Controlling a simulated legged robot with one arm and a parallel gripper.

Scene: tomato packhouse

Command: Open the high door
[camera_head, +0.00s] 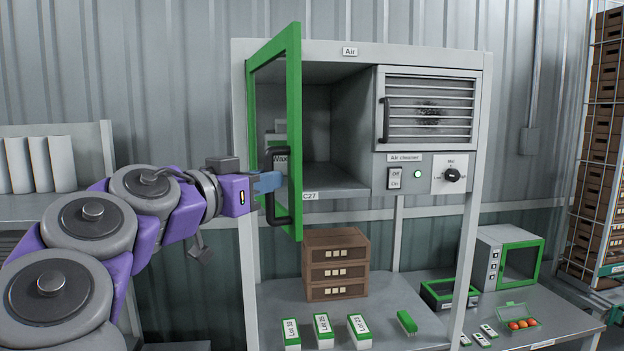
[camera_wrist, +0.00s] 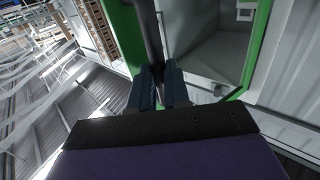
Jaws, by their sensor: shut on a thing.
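The high door (camera_head: 294,120) has a green frame with a clear pane and is hinged at the left of the upper cabinet. It stands swung well open, out toward me, and the grey compartment (camera_head: 330,130) behind it shows. My gripper (camera_head: 268,182) is shut on the door's dark vertical handle (camera_head: 279,212). In the wrist view, the blue fingers of my gripper (camera_wrist: 160,88) close around the dark handle bar (camera_wrist: 151,40), with the green door frame (camera_wrist: 124,30) beside it. The fingertips are partly hidden by the handle and door in the head view.
Right of the compartment is an air cleaner (camera_head: 428,105) with a grille and knob. Below, brown crates (camera_head: 336,255) and several labelled boxes stand on the bench (camera_head: 275,290). A shelf with white rolls (camera_head: 50,165) is at the left.

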